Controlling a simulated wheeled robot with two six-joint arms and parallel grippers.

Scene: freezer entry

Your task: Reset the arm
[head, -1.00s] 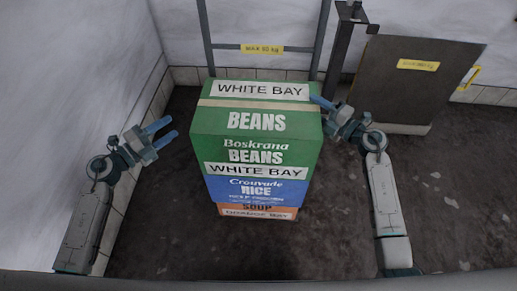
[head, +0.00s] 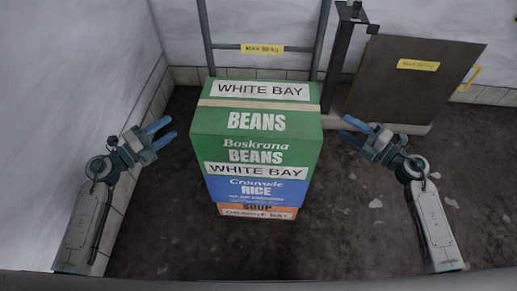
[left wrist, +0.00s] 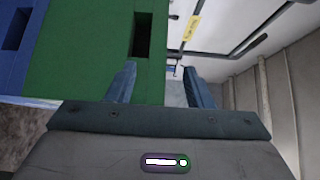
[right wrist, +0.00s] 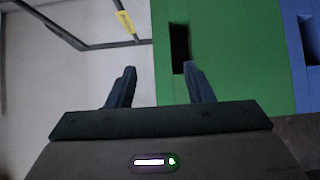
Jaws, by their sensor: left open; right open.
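My left gripper (head: 160,133) is open and empty to the left of the stack of boxes, apart from it. My right gripper (head: 350,131) is open and empty to the right of the stack, also apart from it. The stack has a green beans box (head: 257,138) on top, a blue rice box (head: 257,190) below it and an orange soup box (head: 257,211) at the bottom. In the left wrist view the green box (left wrist: 85,50) lies beyond the open fingers. In the right wrist view the green box (right wrist: 230,50) shows a dark hand slot.
A metal frame with a yellow label (head: 262,49) stands behind the stack. A dark panel (head: 410,78) leans at the back right beside a dark post (head: 342,50). A white wall (head: 90,100) rises close on the left. The floor (head: 340,220) right of the stack is clear.

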